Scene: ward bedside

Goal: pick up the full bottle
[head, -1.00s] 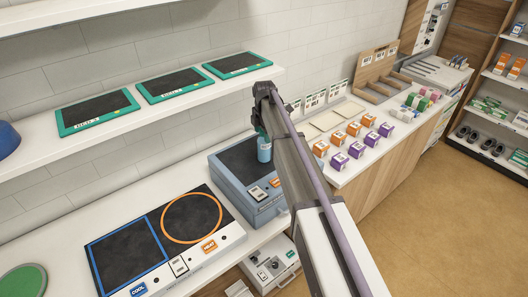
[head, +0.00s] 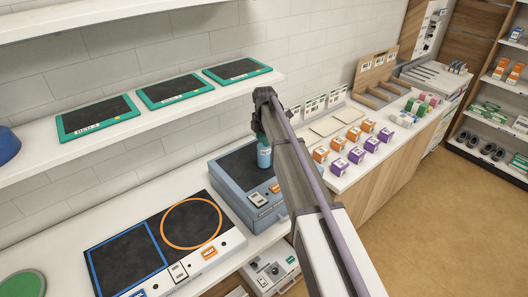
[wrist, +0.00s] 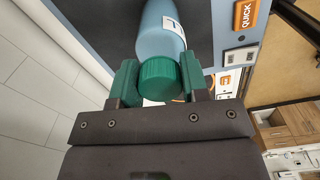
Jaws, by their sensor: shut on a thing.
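A light blue bottle (head: 264,157) with a green cap (wrist: 159,80) is at the blue-grey device (head: 229,198) on the counter. It also shows in the wrist view (wrist: 160,32), with a white label on its side. My gripper (wrist: 158,84) is shut on the bottle at its cap, one green finger pad on each side. In the head view my gripper (head: 262,134) is above the bottle, and my arm hides part of the device. I cannot tell whether the bottle's base touches the device, or how full it is.
A hob-like panel with a blue square (head: 124,260) and an orange circle (head: 191,223) lies left of the device. A shelf (head: 165,118) with three green-framed pads hangs above. Several orange and purple boxes (head: 356,155) stand on the counter to the right.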

